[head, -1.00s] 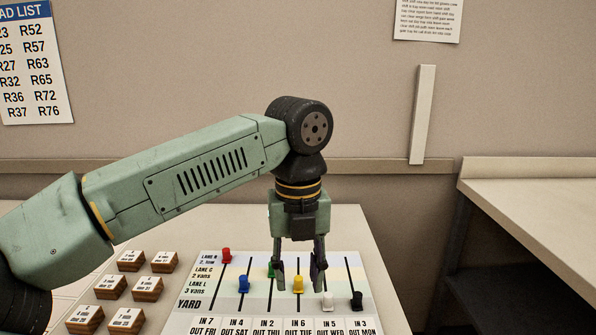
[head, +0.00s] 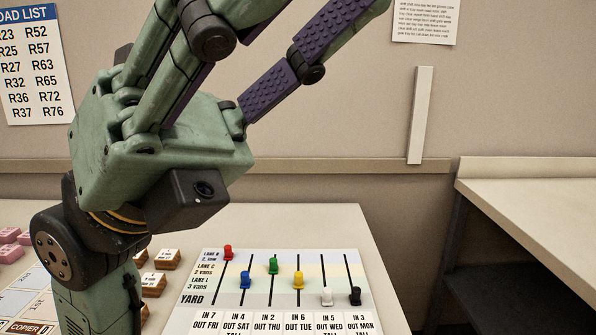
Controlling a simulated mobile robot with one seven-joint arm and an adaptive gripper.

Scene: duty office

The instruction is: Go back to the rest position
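My gripper (head: 285,80) is raised high at the upper left of the head view, close to the camera and pointing up and to the right. Its purple-padded fingers are spread apart, with nothing seen between them; part of one finger runs out of the top of the picture. My wrist and arm block the left part of the table. The board (head: 284,293) lies on the table below and to the right, clear of my gripper.
The board carries red (head: 228,252), blue (head: 245,280), green (head: 273,266), yellow (head: 298,280), white (head: 326,296) and black (head: 355,296) pegs. Wooden blocks (head: 167,259) and pink blocks (head: 10,236) sit at left, partly hidden. A second counter (head: 530,190) stands at right.

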